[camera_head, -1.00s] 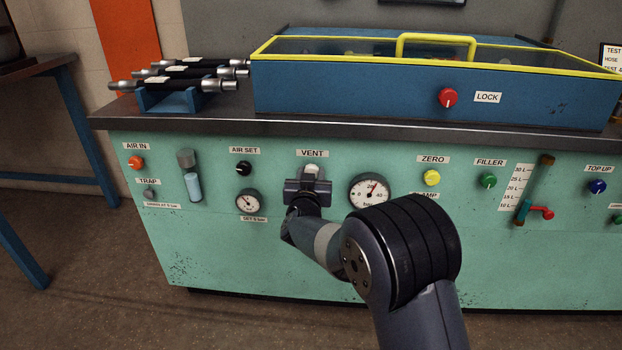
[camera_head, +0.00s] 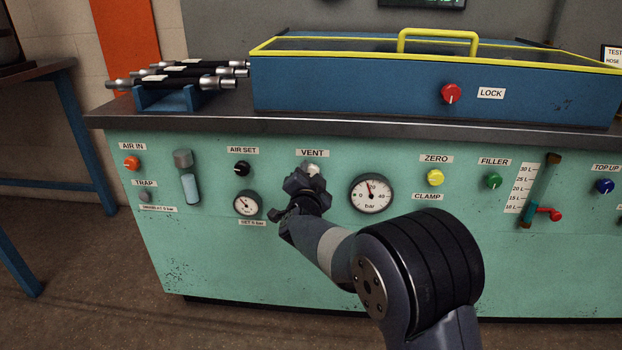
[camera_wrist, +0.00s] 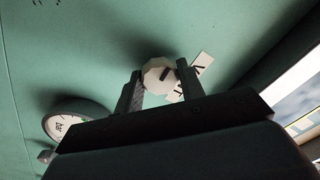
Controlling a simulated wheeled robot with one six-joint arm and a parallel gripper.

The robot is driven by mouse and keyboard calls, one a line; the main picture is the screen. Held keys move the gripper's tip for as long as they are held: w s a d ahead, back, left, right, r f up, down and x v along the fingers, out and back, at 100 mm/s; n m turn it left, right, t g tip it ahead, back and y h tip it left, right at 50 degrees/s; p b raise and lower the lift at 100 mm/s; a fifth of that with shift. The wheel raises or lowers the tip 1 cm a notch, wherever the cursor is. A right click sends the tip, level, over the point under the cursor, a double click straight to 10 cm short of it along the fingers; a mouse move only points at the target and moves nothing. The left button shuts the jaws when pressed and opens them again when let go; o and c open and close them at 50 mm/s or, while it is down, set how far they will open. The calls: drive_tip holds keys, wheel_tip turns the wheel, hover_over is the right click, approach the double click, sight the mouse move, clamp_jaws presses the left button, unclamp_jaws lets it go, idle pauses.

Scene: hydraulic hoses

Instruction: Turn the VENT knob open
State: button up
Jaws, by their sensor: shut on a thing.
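The VENT knob is a pale, faceted knob (camera_wrist: 159,76) with a dark line on its face, set in the green panel under the VENT label (camera_head: 312,153). In the head view only a small part of the knob (camera_head: 313,169) shows above my gripper. My gripper (camera_wrist: 160,82) is shut on the knob, with one finger on each side of it. In the head view my gripper (camera_head: 311,176) is rolled at a slant in front of the knob.
A bar gauge (camera_head: 371,194) sits close to the right of my gripper, with its needle left of the top. The AIR SET knob (camera_head: 242,168) and a small gauge (camera_head: 246,205) are to the left. The bench edge (camera_head: 330,128) overhangs above.

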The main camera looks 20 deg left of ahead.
drive_tip(key=shift+m, duration=0.3)
drive_tip(key=o, duration=1)
drive_tip(key=p+v, duration=0.2)
drive_tip(key=v, duration=0.8)
drive_tip(key=shift+s+d, duration=0.2)
drive_tip(key=shift+s, duration=0.15)
drive_tip(key=b+x, duration=0.2)
drive_tip(key=x, duration=0.9)
drive_tip(key=shift+s+a, duration=0.1)
